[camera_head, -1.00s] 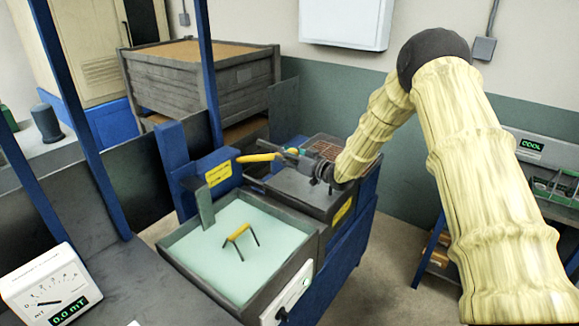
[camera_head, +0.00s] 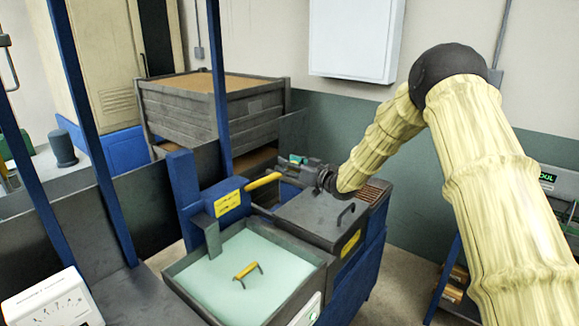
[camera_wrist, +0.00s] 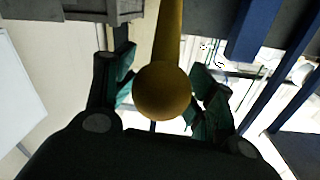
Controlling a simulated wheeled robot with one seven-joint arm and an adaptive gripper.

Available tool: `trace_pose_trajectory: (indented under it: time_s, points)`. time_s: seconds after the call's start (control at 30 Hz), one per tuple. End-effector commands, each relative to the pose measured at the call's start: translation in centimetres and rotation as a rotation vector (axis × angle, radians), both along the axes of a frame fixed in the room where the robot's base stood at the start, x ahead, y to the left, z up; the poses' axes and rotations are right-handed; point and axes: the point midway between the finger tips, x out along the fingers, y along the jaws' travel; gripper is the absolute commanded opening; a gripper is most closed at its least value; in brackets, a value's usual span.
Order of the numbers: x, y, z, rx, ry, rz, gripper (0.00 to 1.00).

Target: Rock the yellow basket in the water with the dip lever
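The yellow dip lever (camera_head: 264,181) sticks out of a blue housing (camera_head: 226,198) with a yellow label, sloping up to the right. My gripper (camera_head: 288,168) is at its free end. In the wrist view, the lever's rounded yellow end (camera_wrist: 162,92) lies between the two green-padded fingers of my gripper (camera_wrist: 160,72). The fingers stand apart, with light gaps beside the lever, and do not look closed on it. The basket's yellow handle (camera_head: 246,270) shows above the pale green water (camera_head: 222,279) in the tank; the rest of the basket is hidden.
A grey lidded box (camera_head: 320,216) with a black handle stands right behind the tank. A wooden-sided bin (camera_head: 210,108) is behind the housing. Blue posts rise at left. A white meter (camera_head: 50,302) sits at lower left.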

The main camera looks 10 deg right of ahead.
Motion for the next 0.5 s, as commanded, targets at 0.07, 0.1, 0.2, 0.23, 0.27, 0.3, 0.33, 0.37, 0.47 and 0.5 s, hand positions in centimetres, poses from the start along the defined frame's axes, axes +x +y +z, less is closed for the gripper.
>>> trace_pose_trajectory:
  time_s: [0.07,0.1,0.2,0.23,0.27,0.3,0.33,0.37,0.47,0.5]
  points:
    - [0.0,0.2,-0.2,-0.001,0.001,0.002,0.55]
    - [0.0,0.2,-0.2,-0.001,0.001,0.002,0.55]
    - [-0.3,-0.1,-0.2,0.0,0.002,0.001,0.55]
    - [-0.4,-0.2,-0.2,0.0,0.002,0.0,0.55]
    - [-0.6,-0.4,-0.2,0.0,0.002,0.0,0.55]
    - [-0.9,-0.7,-0.1,0.0,0.002,-0.001,0.55]
    - [-1.3,-1.0,-0.2,0.0,0.003,-0.002,0.55]
    - [-1.6,-1.3,-0.2,0.0,0.003,-0.003,0.55]
    - [-3.0,-2.3,-0.2,0.001,0.004,-0.003,0.55]
    - [-3.6,-2.7,-0.1,0.001,0.002,-0.003,0.55]
